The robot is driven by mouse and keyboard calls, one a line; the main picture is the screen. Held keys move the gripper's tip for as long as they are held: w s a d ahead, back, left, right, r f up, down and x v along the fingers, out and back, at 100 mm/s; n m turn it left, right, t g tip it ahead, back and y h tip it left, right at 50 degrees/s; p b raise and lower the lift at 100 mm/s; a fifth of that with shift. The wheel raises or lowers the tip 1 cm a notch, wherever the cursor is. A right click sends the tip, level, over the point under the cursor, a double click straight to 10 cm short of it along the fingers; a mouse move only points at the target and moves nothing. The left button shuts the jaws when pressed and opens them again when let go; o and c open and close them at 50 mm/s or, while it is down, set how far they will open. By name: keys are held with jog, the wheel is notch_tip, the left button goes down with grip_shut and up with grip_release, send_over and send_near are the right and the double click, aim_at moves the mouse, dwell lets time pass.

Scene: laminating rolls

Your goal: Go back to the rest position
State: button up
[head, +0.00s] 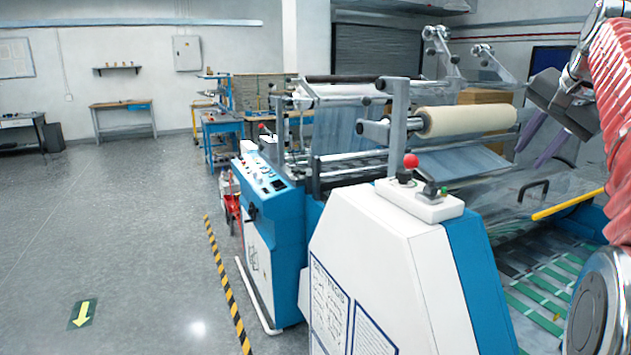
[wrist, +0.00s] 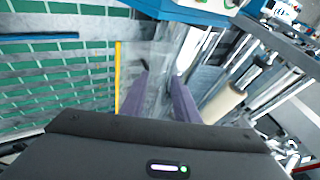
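My gripper (head: 529,157) hangs at the upper right of the head view, its two purple fingers pointing down and left beside the laminating machine. In the wrist view the fingers of my gripper (wrist: 160,76) stand apart with nothing held between them. My arm, in a red ribbed sleeve, runs down the right edge of the head view. The cream roll (head: 466,120) sits on its shaft on the machine, left of the gripper; it also shows in the wrist view (wrist: 222,103).
The blue and white laminating machine (head: 376,250) fills the middle and right. A red knob (head: 411,160) stands on its white housing. A yellow bar (head: 568,205) and green-striped bed (head: 548,290) lie below the gripper. Open floor (head: 110,225) is at left, beyond a yellow-black line (head: 224,280).

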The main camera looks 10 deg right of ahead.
jog(key=s+a+f+n, duration=0.2)
jog(key=a+f, duration=0.2)
jog(key=a, duration=0.3)
jog(key=s+a+f+n+y, duration=0.1)
jog(key=s+a+f+n, duration=0.15)
jog(key=a, duration=0.35)
jog(key=s+a+f+n, duration=0.2)
jog(key=s+a+f, duration=0.15)
jog(key=a, duration=0.35)
jog(key=s+a+f+n, duration=0.2)
jog(key=s+a+f, duration=0.2)
jog(key=f, duration=0.3)
jog(key=s+a+f+n+g, duration=0.1)
jog(key=s+a+f+n, duration=0.2)
jog(key=s+f, duration=0.3)
jog(key=s+a+f+n+y, duration=0.1)
jog(key=s+a+f+n, duration=0.1)
jog(key=s+a+f, duration=0.4)
notch_tip(320, 180, down, 3)
jog(key=shift+f+g, duration=0.2)
jog(key=shift+g, duration=0.1)
